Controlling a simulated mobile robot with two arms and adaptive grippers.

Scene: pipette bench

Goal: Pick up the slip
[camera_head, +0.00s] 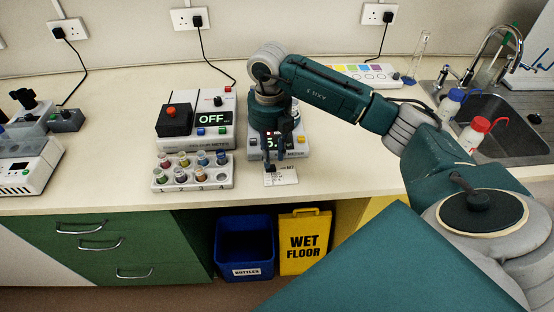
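The slip (287,175) is a small white printed paper near the front edge of the bench, just in front of a grey device with a dark display. My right gripper (275,160) points down at the back left part of the slip, its fingertips at or just above the paper. It hides part of the slip and most of the device's display. I cannot tell whether the fingers touch or grip the paper. My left gripper is not in view.
Left of the slip stand a rack (193,184) of coloured vials and a device reading OFF (213,120). A sink (505,120) with bottles beside it is at the right. Below the bench are a blue bin (245,245) and a yellow wet floor sign (303,240).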

